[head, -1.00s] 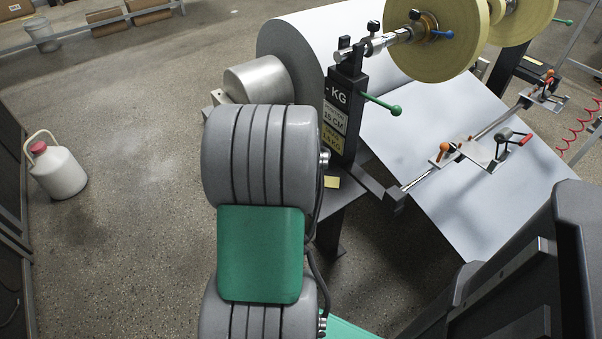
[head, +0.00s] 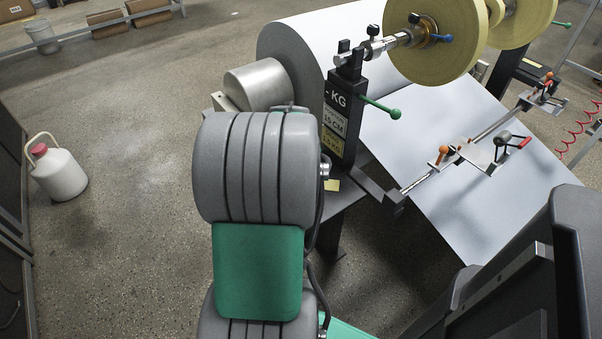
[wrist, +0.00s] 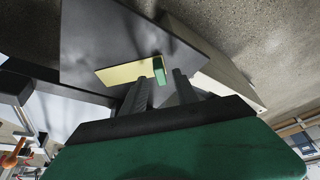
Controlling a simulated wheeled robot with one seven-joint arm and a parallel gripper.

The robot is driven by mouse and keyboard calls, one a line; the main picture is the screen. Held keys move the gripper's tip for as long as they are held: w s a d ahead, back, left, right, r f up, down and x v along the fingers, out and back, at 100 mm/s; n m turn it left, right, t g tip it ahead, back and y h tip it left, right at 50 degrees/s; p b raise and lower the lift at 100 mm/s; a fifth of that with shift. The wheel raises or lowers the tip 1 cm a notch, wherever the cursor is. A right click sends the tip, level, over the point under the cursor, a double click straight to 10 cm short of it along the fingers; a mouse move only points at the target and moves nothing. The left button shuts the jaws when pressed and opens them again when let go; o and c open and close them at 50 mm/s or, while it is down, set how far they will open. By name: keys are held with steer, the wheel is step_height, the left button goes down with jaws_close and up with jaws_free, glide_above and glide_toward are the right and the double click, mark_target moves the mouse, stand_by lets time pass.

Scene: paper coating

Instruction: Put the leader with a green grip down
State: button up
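A lever with a green grip (head: 394,111) sticks out to the right and slightly down from the black stand (head: 348,90) in the head view. In the wrist view, my gripper (wrist: 163,80) has its two dark fingers apart, with a visible gap between them. A small green piece (wrist: 159,69) shows between or just beyond the fingertips, in front of a yellow sheet (wrist: 125,73); I cannot tell whether it is a lever grip. No clear contact with the fingers shows. In the head view my grey and green arm hides the gripper.
A large paper roll (head: 320,35) and a sloping white sheet (head: 445,135) lie beyond the stand. Yellow rolls (head: 433,45) hang at upper right. A metal cylinder (head: 258,84) is close behind my arm. A white jug (head: 60,173) stands on open floor at left.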

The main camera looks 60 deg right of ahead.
steer(key=p+v, duration=0.2)
steer(key=v, duration=0.8)
steer(key=w+a+n+t+y, duration=0.1)
steer(key=w+a+n, duration=0.3)
steer(key=w+a, duration=0.5)
steer(key=w+a+n+y, duration=0.1)
steer(key=w+a+n, duration=0.3)
steer(key=a, duration=0.8)
steer(key=s+a+n+y, duration=0.2)
steer(key=a+n, duration=0.4)
steer(key=a, duration=1.2)
steer(key=shift+a, duration=0.15)
steer(key=shift+r, duration=0.1)
